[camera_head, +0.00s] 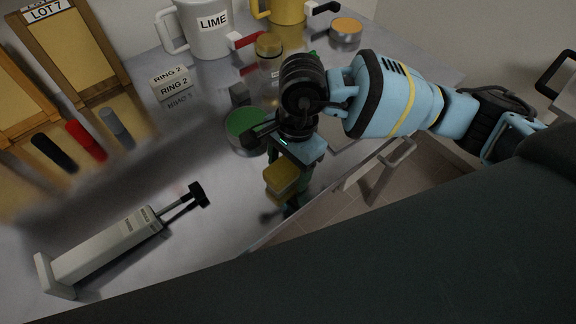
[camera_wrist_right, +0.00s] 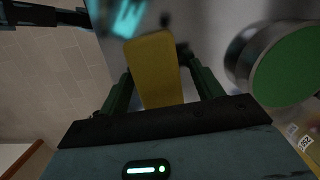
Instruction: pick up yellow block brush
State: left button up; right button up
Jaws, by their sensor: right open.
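The yellow block brush (camera_head: 283,178) is near the table's front edge in the head view, below my right gripper (camera_head: 289,185). In the right wrist view the yellow block (camera_wrist_right: 154,70) stands between the two green fingers of my right gripper (camera_wrist_right: 160,90), which are apart on either side of it. The jaws are open; whether either finger touches the block is hard to tell. The lower end of the brush is partly hidden by the gripper. My left gripper does not show.
A tin with a green top (camera_head: 243,124) sits close beside my right gripper. A grey plunger device (camera_head: 105,245) lies at the front left. A LIME mug (camera_head: 205,30), a yellow mug (camera_head: 287,10) and a RING 2 block (camera_head: 170,82) stand behind. The table edge drops to a tiled floor.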

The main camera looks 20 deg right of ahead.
jog(key=shift+c, duration=0.2)
jog(key=c, duration=1)
jog(key=shift+c, duration=0.2)
jog(key=shift+r, duration=0.15)
